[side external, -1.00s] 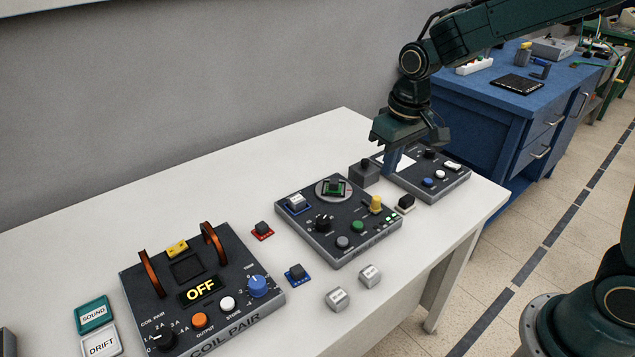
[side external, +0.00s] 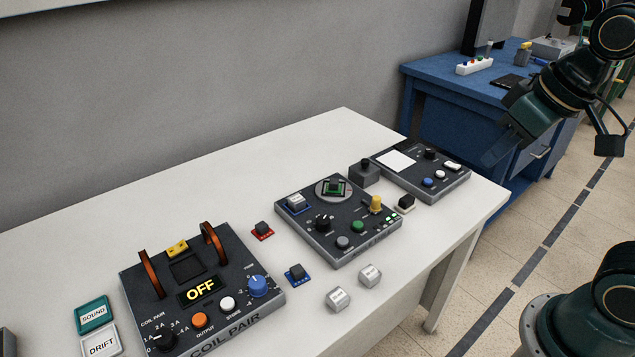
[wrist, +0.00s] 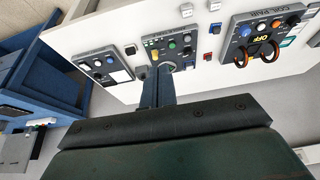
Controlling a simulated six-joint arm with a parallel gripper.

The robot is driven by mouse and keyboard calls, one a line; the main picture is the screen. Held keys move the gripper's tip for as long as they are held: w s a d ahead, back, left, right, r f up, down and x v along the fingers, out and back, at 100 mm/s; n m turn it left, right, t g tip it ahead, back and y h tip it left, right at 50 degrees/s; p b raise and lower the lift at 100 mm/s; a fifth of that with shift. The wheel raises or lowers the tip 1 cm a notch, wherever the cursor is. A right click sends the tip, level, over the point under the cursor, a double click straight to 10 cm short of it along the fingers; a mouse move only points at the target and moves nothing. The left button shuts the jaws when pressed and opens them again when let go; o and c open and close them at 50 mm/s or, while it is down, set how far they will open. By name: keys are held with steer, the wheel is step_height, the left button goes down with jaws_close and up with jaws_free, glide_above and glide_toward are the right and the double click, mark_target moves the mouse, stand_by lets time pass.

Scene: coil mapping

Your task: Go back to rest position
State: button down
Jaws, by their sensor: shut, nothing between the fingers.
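My gripper (side external: 500,148) is at the right of the side view, raised and tilted, clear of the white table's right end and in front of the blue bench. Its fingers point down and to the left and are together, with nothing held. In the wrist view the closed fingers (wrist: 157,88) show in the middle, with the table's devices beyond them.
On the white table (side external: 180,205) stand the coil pair box (side external: 215,285), a middle panel (side external: 340,240) and a right panel (side external: 440,185). A blue bench (side external: 440,115) stands behind at right.

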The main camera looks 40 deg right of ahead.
steer(key=shift+t, duration=0.4)
steer(key=shift+s+d+f, duration=0.1)
steer(key=shift+s+d, duration=0.05)
steer(key=shift+s, duration=2.3)
